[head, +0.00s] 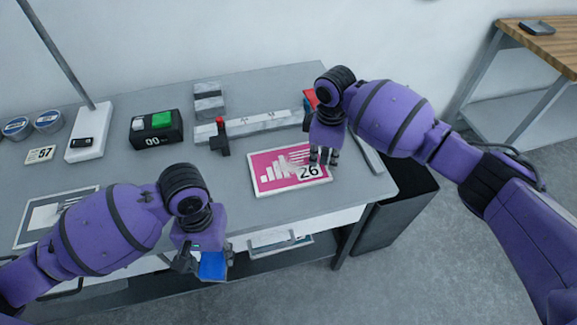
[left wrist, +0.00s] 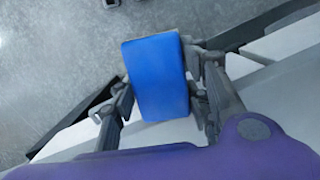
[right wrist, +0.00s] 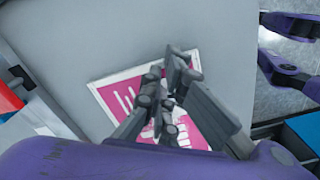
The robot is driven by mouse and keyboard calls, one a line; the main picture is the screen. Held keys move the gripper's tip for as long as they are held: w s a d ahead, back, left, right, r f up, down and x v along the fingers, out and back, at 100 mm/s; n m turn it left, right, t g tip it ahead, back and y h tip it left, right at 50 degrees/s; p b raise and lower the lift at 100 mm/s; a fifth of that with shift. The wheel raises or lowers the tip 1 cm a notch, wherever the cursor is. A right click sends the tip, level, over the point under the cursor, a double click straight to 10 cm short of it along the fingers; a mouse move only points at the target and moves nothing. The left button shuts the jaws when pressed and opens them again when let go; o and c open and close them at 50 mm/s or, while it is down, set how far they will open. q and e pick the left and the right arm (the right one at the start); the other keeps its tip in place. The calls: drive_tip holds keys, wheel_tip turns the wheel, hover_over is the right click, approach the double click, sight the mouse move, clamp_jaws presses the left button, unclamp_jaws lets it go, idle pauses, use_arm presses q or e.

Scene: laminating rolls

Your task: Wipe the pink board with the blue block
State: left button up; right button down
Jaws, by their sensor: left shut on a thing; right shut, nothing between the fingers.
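The pink board (head: 270,166) lies flat on the grey table near its front edge, with a white bar graphic and a small tag reading 26. It also shows in the right wrist view (right wrist: 203,137), partly hidden by the fingers. My left gripper (head: 207,262) is shut on the blue block (head: 213,266), held in front of the table's front edge. The block shows clearly between the fingers in the left wrist view (left wrist: 157,76). My right gripper (head: 324,158) is shut and empty, over the board's upper right part. I cannot tell whether it touches the board.
A long pale bar (head: 262,124) with a black clamp (head: 220,140) lies behind the board. A black box with a green top (head: 157,127) stands left of it. A white stand base (head: 87,145), tins (head: 48,121) and a grey sheet (head: 40,218) are further left.

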drive_tip(key=shift+f, duration=0.2)
